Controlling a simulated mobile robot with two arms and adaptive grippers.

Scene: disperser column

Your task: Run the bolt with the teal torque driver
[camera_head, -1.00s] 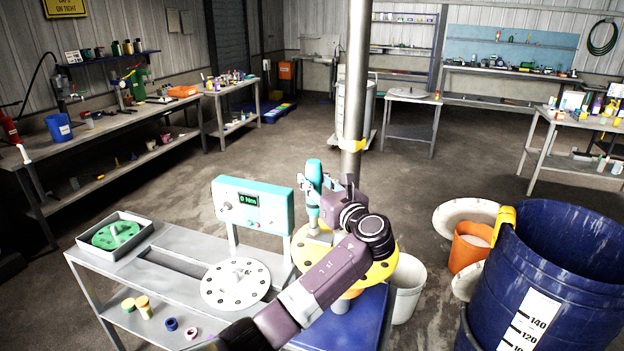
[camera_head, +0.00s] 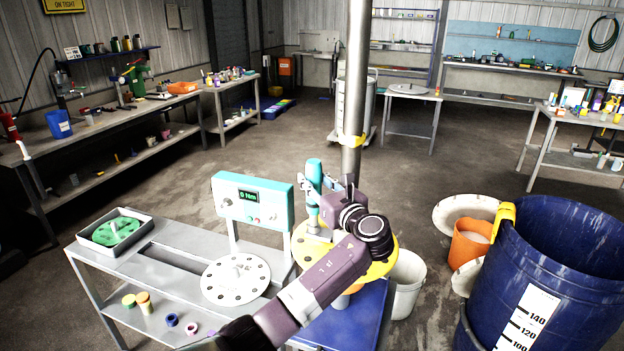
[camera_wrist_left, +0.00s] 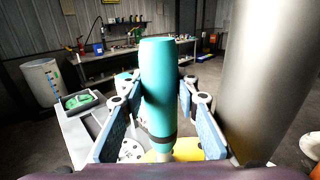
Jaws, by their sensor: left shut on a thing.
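The teal torque driver (camera_head: 314,183) stands upright above the yellow disc (camera_head: 376,271), beside the steel column (camera_head: 352,110). My left gripper (camera_head: 318,194) is shut on the driver, which fills the space between its fingers in the left wrist view (camera_wrist_left: 160,95). The driver's lower end is over the yellow disc; the bolt itself is hidden. A teal torque display (camera_head: 252,197) reading 0 Nm stands to the left of the driver. My right gripper is not in view.
A grey bench holds a white flange disc (camera_head: 235,280) and a tray (camera_head: 84,243) with a green disc (camera_head: 115,232). A large blue drum (camera_head: 570,240), an orange bucket (camera_head: 470,248) and a white bucket (camera_head: 404,285) stand to the right.

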